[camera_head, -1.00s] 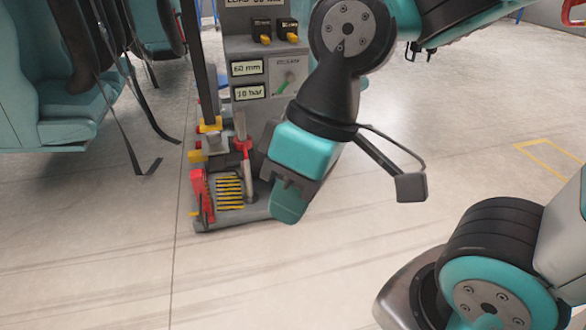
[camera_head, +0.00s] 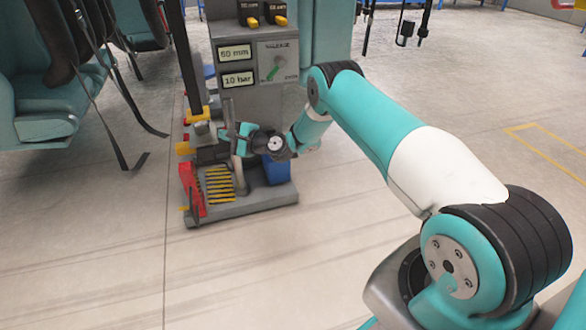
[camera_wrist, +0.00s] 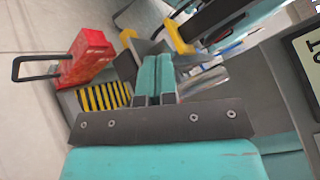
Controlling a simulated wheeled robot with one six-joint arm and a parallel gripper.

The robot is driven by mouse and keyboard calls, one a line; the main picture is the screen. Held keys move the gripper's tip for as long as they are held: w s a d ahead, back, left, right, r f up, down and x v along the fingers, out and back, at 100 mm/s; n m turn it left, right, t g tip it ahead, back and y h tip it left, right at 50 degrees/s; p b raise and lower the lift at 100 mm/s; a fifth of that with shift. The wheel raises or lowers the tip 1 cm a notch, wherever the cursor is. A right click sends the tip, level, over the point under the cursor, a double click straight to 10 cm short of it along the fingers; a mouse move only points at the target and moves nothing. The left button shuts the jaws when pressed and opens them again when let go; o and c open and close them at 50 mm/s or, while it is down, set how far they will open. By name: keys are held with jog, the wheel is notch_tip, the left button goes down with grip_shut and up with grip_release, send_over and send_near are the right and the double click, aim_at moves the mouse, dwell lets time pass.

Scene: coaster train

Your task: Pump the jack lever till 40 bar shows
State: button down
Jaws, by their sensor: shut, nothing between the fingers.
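The jack stand (camera_head: 245,50) has two small displays: the upper reads 60 mm, the lower pressure display (camera_head: 238,79) reads 10 bar. A green-pointer dial (camera_head: 277,66) sits beside them. A short grey upright (camera_head: 237,168), which looks like the jack lever, rises from the base; its upper part is hidden behind my gripper. My gripper (camera_head: 233,131) is shut and empty, pointing left in front of the stand at that upright. In the wrist view my gripper (camera_wrist: 154,75) shows its teal fingers together. Whether it touches the lever I cannot tell.
A red box (camera_head: 193,188) with a black handle stands at the base's left, beside a yellow-and-black striped plate (camera_head: 219,184). A blue box (camera_head: 278,170) is on the right. Teal seats (camera_head: 60,105) with hanging straps are at left. The floor in front is clear.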

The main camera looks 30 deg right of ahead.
jog(key=s+d+f+m+t+h, duration=0.1)
jog(key=s+d+f+m+h, duration=0.45)
jog(key=f+m, duration=0.2)
jog(key=s+d+f+m+t+h+b, duration=0.1)
jog(key=s+d+f+m+t+h, duration=0.1)
jog(key=s+d+f+m+h, duration=0.45)
jog(key=s+d+f+m+t+h, duration=0.1)
jog(key=s+d+f+m+h, duration=0.2)
jog(key=d+f+m, duration=0.6)
jog(key=w+r+n+b, duration=0.1)
jog(key=w+r+b, duration=0.2)
jog(key=w+b, duration=0.8)
jog(key=shift+r+n+b, duration=0.2)
jog(key=shift+n+b, duration=0.2)
jog(key=shift+b, duration=3.15)
jog(key=shift+w+d, duration=0.1)
jog(key=shift+d, duration=0.05)
